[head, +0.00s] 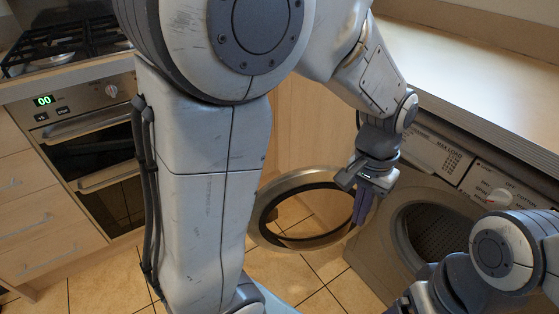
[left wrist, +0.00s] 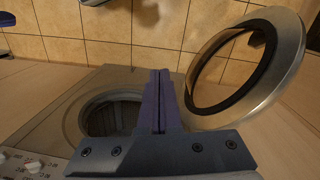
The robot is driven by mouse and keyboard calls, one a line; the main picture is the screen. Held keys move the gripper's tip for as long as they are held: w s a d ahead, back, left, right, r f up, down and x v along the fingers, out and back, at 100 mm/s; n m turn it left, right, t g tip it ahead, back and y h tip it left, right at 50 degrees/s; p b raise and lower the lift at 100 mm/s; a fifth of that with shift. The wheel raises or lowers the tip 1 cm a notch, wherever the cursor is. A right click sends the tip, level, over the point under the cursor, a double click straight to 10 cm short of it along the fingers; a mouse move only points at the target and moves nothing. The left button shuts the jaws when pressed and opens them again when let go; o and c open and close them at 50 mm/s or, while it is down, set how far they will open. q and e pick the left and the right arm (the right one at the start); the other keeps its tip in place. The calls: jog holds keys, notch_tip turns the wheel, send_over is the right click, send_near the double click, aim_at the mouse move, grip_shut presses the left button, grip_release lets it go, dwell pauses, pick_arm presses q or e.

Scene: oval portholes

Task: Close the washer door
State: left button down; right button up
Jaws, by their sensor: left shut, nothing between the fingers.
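The washer (head: 421,190) stands under the counter at the right in the head view. Its round door (head: 262,210) is a metal ring with a dark inner rim, swung wide open to the left of the drum opening (head: 440,232). My left gripper (head: 361,207) is shut and empty, pointing down between the door's right edge and the drum opening. In the left wrist view the shut fingers (left wrist: 160,100) lie between the drum opening (left wrist: 108,115) at left and the door (left wrist: 290,62) at right, near the door's rim; contact cannot be told. My right gripper is not clearly visible.
A wooden counter (head: 470,75) runs above the washer. An oven (head: 95,140) with a gas hob (head: 62,48) and wooden drawers (head: 30,215) stand at the left. The tiled floor (head: 318,285) below the door looks clear.

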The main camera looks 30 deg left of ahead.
pick_arm(q)
jog(key=w+a+r+n+p, duration=0.1)
jog(key=w+a+n+p, duration=0.25)
jog(key=w+a, duration=0.7)
jog(key=n+g+p, duration=0.1)
jog(key=n+p, duration=0.1)
jog(key=n, duration=0.1)
send_over(309, 170)
jog(key=shift+d+f, duration=0.1)
jog(key=shift+f, duration=0.25)
jog(key=a+f+n+h+p, duration=0.1)
jog(key=a+f+n, duration=0.1)
jog(key=a, duration=0.6)
jog(key=a+f+n+p, duration=0.1)
jog(key=a+f+n, duration=0.15)
jog(key=a, duration=0.55)
jog(key=s+d+f+b, duration=0.1)
jog(key=s+d+f, duration=0.3)
jog(key=f, duration=0.5)
jog(key=shift+s+f, duration=0.35)
jog(key=shift+s, duration=0.35)
pick_arm(e)
notch_tip(309, 170, up, 8)
jog(key=shift+a, duration=0.15)
